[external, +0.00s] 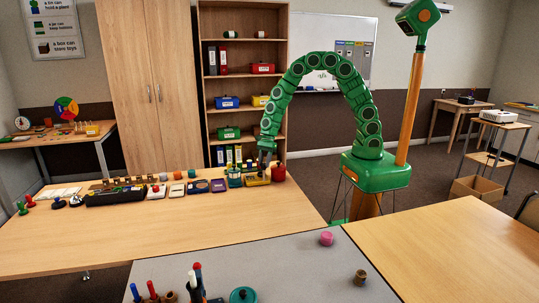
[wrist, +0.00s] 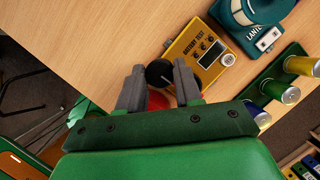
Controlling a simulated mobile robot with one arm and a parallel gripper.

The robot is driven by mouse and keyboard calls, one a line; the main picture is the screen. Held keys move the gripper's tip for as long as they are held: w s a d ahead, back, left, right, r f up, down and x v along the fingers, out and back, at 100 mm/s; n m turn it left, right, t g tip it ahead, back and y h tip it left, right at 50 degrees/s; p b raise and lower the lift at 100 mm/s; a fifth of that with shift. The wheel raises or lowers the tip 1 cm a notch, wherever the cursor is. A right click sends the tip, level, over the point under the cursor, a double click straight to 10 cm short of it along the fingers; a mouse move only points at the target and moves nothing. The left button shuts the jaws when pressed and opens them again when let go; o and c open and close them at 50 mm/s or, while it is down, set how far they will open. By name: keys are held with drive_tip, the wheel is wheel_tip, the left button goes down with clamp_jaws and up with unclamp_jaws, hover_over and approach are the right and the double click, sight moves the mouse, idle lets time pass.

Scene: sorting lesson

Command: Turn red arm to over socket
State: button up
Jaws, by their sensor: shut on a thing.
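My gripper is low over the tester in the external view (external: 265,160). A red part (wrist: 158,99) shows between the fingers, mostly hidden; I cannot tell whether it is the red arm. I cannot make out a socket with certainty.
A teal lantern (wrist: 250,20) lies close beside the tester. A green rack (wrist: 272,85) with yellow, green and blue batteries is to the right. The table front (external: 150,240) is clear.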

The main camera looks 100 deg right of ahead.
drive_tip(key=o, duration=1)
drive_tip(key=v, duration=0.7)
drive_tip(key=shift+d+r, duration=0.1)
drive_tip(key=shift+r, duration=0.25)
drive_tip(key=shift+s, duration=0.1)
